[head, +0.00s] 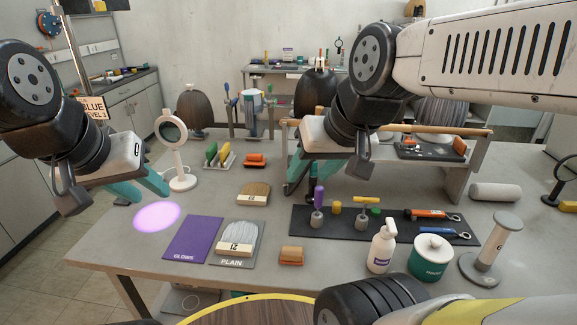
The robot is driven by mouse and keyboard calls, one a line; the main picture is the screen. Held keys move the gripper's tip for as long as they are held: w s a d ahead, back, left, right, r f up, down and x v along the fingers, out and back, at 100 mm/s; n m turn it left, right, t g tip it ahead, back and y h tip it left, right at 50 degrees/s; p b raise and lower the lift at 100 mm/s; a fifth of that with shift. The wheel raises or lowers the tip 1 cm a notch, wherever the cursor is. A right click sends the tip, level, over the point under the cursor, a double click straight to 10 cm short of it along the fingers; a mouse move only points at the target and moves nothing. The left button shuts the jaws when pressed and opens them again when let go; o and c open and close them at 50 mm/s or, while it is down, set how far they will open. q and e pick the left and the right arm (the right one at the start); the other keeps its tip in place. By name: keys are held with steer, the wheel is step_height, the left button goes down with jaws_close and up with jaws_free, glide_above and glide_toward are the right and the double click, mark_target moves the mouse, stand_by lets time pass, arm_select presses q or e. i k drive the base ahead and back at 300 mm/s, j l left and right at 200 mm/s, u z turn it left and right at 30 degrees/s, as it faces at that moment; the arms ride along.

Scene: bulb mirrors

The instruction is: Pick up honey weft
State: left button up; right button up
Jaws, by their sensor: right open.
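The honey weft, a tan-blond hair piece (256,189) with a cream numbered band, lies on the grey table (205,200) at centre left. A grey-haired weft (240,232) with a similar band lies on the grey PLAIN mat (222,262) in front of it. My left gripper (152,196) has teal fingers, looks open and empty, and hangs left of the honey weft, near the round mirror.
A purple GLOWS mat (193,240) and a violet light spot (157,216) lie front left. A round mirror (175,140) stands behind. A dark tool mat (300,222), white pump bottle (381,250) and teal jar (430,262) are right. A wooden-topped shelf (460,170) stands behind.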

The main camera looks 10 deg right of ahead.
mark_target(257, 193)
steer(key=i+j, duration=0.15)
steer(key=j, duration=0.15)
steer(key=i+j, duration=0.2)
steer(key=j, duration=0.15)
steer(key=i+j+z, duration=0.1)
steer(key=j, duration=0.2)
steer(key=i+j, duration=0.2)
steer(key=j, duration=0.15)
